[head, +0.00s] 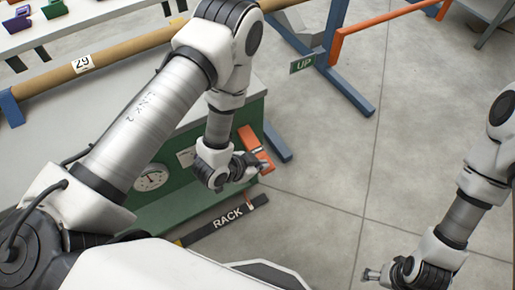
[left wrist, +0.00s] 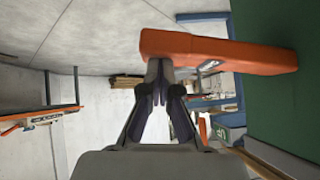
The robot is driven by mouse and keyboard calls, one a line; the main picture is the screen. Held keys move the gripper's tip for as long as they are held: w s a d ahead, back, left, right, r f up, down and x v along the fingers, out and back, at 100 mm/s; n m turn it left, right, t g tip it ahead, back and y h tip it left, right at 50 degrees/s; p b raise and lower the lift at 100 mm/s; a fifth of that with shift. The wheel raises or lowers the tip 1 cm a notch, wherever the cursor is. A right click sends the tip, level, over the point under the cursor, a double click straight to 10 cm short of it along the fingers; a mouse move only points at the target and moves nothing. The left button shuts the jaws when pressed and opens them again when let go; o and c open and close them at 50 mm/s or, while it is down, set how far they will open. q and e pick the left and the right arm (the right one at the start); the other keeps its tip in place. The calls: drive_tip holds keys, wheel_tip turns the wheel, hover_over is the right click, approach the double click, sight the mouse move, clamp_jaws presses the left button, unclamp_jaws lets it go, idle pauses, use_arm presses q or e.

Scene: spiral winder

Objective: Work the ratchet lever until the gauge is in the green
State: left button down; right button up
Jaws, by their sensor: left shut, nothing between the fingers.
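The orange lever (head: 258,150) sticks out from the right end of the green machine housing (head: 165,212). A round white gauge (head: 151,178) is on the housing's front; its needle is too small to read surely. My left gripper (head: 256,164) is shut and empty beside the lever, its wrist partly covering the housing's front. In the left wrist view the closed fingertips (left wrist: 159,68) are right at the near edge of the orange lever (left wrist: 225,52); I cannot tell whether they touch. My right gripper (head: 371,274) is low at the right, away from the machine; its fingers are too small to judge.
A black bar marked RACK (head: 228,217) runs along the housing's foot. A brown tube (head: 120,56) lies behind the grey top. A blue stand (head: 335,60) with an UP sign (head: 302,64) stands behind. The concrete floor (head: 335,165) on the right is clear.

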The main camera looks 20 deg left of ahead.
use_arm(q)
drive_tip(key=shift+f+b, duration=0.3)
drive_tip(key=shift+f, duration=0.65)
drive_tip(key=shift+s+f, duration=0.1)
drive_tip(key=shift+s, duration=0.05)
use_arm(e)
drive_tip(key=shift+s+f, duration=0.15)
drive_tip(key=shift+f, duration=0.35)
use_arm(q)
drive_tip(key=shift+s+f, duration=0.1)
drive_tip(key=shift+f, duration=0.05)
